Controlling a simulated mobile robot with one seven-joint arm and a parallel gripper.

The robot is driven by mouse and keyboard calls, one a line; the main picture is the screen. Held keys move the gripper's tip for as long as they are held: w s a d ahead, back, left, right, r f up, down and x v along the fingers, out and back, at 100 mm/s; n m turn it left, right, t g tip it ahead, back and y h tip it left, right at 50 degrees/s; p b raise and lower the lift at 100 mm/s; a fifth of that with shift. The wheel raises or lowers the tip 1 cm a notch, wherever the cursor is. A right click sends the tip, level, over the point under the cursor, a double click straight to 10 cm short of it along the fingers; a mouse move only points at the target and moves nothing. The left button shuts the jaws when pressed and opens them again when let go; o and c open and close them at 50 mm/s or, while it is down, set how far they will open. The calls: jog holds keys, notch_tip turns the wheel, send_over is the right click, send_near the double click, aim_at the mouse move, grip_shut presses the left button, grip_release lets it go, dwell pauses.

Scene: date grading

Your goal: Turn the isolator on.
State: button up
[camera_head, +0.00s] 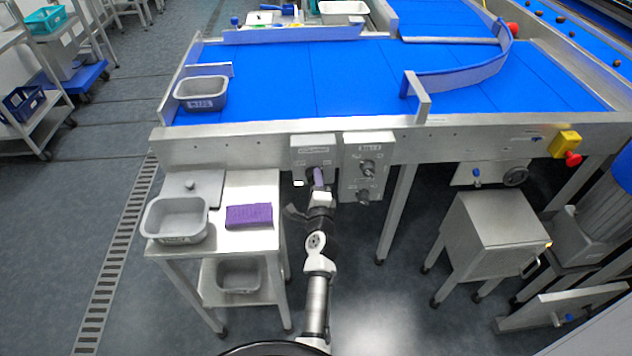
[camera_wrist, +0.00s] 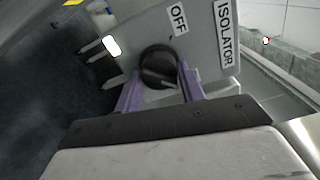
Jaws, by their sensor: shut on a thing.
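The isolator (camera_wrist: 207,50) is a grey box on the conveyor's front frame, with "ISOLATOR" and "OFF" labels in the wrist view. In the head view the isolator box (camera_head: 313,148) is the left of two grey boxes. Its round black knob (camera_wrist: 158,62) sits between the purple fingers of my gripper (camera_wrist: 160,85). My gripper is shut on the knob, one finger on each side. In the head view my gripper (camera_head: 319,178) is at the lower part of the box and hides the knob. Which mark the knob points to is hard to tell.
A second grey control box (camera_head: 367,152) with two knobs stands just right of the isolator. A steel side table (camera_head: 262,187) with a grey tub (camera_head: 176,220) and a purple block (camera_head: 249,216) stands to the left. The blue conveyor (camera_head: 330,75) lies above.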

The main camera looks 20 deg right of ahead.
jog(key=shift+r, duration=0.15)
dwell(0.4)
jog(key=o, duration=1)
jog(key=shift+s, duration=0.15)
